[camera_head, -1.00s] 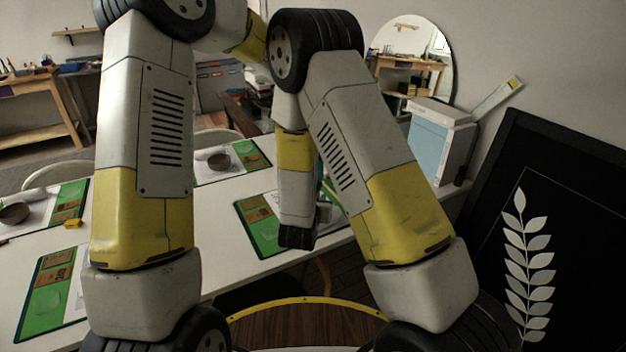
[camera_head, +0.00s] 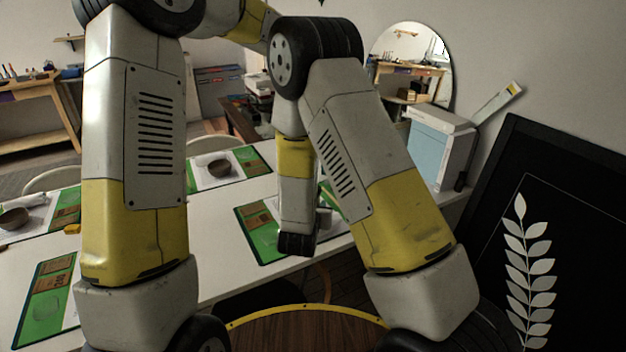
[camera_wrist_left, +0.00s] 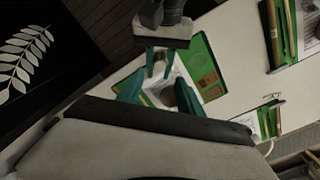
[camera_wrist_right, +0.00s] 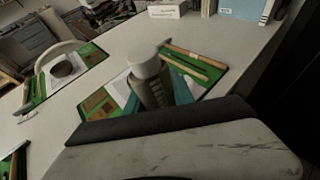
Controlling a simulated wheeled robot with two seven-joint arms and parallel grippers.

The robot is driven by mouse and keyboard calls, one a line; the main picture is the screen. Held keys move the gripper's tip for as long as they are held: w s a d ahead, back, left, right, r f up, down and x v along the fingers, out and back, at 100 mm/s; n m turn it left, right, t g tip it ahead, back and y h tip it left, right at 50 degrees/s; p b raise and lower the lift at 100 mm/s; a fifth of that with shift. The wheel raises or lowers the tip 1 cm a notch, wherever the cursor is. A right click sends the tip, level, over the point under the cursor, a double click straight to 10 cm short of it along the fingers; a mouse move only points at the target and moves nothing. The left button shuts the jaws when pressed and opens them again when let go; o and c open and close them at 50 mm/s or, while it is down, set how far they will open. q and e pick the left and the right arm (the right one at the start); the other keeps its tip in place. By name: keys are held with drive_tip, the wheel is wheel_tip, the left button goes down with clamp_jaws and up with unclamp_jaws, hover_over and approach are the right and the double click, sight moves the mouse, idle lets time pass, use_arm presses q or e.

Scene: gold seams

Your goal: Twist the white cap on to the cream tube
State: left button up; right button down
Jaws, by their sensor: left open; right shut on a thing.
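My right gripper (camera_wrist_right: 160,92) is shut on the tube (camera_wrist_right: 152,92), which looks grey-olive in the shade and has dark print. A pale, wider piece that looks like the white cap (camera_wrist_right: 143,66) sits at the tube's upper end in the right wrist view. I cannot tell how tightly it is seated. My left gripper (camera_wrist_left: 158,90) is open, its teal fingers apart. The right gripper's teal fingers (camera_wrist_left: 159,66) show beyond it in the left wrist view. In the head view my arms hide the tube and cap.
A white table (camera_head: 225,235) carries several green mats. A dark bowl (camera_head: 220,167) stands on one of the far mats. A blue-and-white box (camera_head: 438,150) stands at the right, near a black panel with a leaf pattern (camera_head: 530,260). Bare table lies between the mats.

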use_arm(q)
wheel_tip(320, 180, up, 5)
drive_tip(key=shift+r, duration=0.1)
idle(0.5)
drive_tip(key=s+a+r+n+t, duration=0.1)
drive_tip(key=s+a+r+t, duration=0.2)
drive_tip(key=s+a+r, duration=0.6)
drive_tip(key=s+a+f+n+t+h, duration=0.1)
drive_tip(key=s+a+f, duration=0.1)
drive_tip(key=s+a, duration=0.2)
drive_tip(key=s+a+f+n+t+h, duration=0.1)
drive_tip(key=s+a, duration=0.3)
drive_tip(key=s, duration=0.6)
drive_tip(key=shift+f+t, duration=0.35)
drive_tip(key=shift+t, duration=0.25)
drive_tip(key=shift+s, duration=0.1)
